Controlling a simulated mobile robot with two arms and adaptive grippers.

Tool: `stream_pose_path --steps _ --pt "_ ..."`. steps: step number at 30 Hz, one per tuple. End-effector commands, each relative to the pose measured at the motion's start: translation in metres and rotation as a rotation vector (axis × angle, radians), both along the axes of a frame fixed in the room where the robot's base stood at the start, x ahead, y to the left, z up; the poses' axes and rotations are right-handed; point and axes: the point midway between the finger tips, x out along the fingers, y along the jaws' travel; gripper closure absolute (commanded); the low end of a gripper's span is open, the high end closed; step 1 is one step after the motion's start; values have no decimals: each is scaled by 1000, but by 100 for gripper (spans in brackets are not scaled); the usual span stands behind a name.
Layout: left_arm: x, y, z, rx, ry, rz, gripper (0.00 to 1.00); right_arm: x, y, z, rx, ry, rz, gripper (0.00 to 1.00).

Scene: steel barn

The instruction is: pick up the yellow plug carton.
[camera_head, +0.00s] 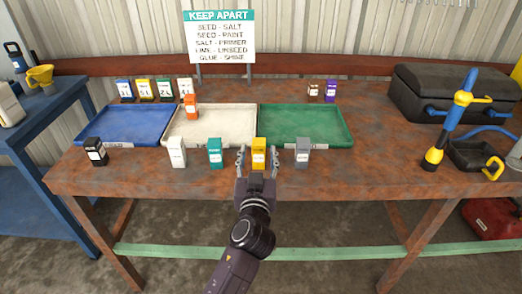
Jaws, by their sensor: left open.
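The yellow plug carton (259,147) stands upright near the front edge of the rusty workbench (340,181), in front of the seam between the white and green trays. My left gripper (258,162) is open, with one finger on each side of the carton's lower part. I cannot tell whether the fingers touch it. The gripper hides the carton's base. My right gripper is not in view.
A teal carton (215,153) and a grey carton (302,152) stand close on either side. A white carton (177,151) and a black carton (96,151) are further left. Blue (85,133), white (241,142) and green (336,144) trays lie behind. A black case (449,88) stands at right.

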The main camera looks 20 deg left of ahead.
Motion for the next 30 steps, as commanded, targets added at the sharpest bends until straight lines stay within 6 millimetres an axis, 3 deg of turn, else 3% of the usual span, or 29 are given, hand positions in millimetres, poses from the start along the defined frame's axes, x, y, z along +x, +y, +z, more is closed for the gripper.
stream_pose_path --steps 12,22,30 --pt "50 13 1 2 1 1 51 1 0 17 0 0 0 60" --pt "56 15 -1 1 1 1 51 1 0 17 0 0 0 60" --pt "56 15 -1 -1 2 1 79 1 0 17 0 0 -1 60"
